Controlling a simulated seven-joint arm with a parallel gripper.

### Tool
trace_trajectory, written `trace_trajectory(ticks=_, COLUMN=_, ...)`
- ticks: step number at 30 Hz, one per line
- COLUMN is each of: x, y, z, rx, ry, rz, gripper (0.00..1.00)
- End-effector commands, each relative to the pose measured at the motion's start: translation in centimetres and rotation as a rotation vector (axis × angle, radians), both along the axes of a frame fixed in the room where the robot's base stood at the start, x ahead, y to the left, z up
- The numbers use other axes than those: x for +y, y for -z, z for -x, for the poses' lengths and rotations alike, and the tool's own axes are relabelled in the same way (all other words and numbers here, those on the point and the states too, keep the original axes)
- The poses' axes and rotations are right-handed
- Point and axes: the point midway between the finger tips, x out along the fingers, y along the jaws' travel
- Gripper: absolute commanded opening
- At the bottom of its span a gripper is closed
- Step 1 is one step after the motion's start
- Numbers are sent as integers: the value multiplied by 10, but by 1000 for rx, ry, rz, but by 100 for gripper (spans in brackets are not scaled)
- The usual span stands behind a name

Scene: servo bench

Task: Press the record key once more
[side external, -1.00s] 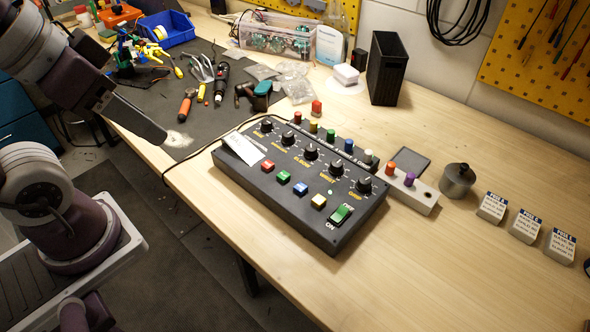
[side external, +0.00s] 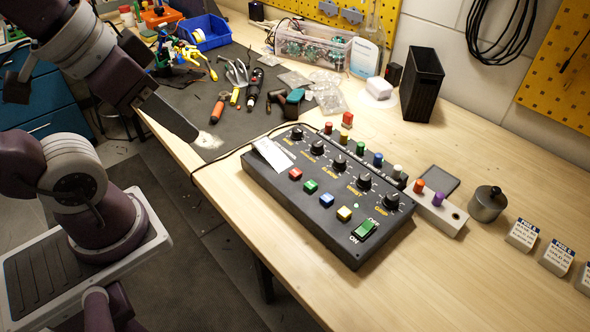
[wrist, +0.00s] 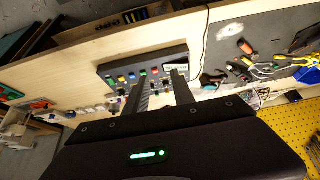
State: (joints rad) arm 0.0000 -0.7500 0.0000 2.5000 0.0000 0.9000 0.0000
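A dark control box (side external: 318,232) lies on the wooden bench in the side view. Its front row has a red key (side external: 295,174), a green key (side external: 311,186), a blue key (side external: 327,200) and a yellow key (side external: 344,213). The lettering is too small to tell which is the record key. A green rocker switch (side external: 365,230) sits at the near right corner. My gripper (side external: 190,136) is left of the box, above the dark mat's edge, touching no key. The wrist view shows its fingers (wrist: 160,82) apart and empty.
Several black knobs and coloured caps line the box's back. A grey block with orange and purple caps (side external: 447,221) and a metal pot (side external: 487,203) stand to the right.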

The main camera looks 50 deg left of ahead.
Motion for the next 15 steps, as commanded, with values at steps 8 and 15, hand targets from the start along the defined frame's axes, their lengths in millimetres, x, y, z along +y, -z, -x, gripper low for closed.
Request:
trace_trajectory(ticks=8, x=0, y=0, z=0, rx=0, ry=0, rz=0, gripper=0)
trace_trajectory(ticks=15, x=0, y=0, z=0, rx=0, ry=0, rz=0, gripper=0)
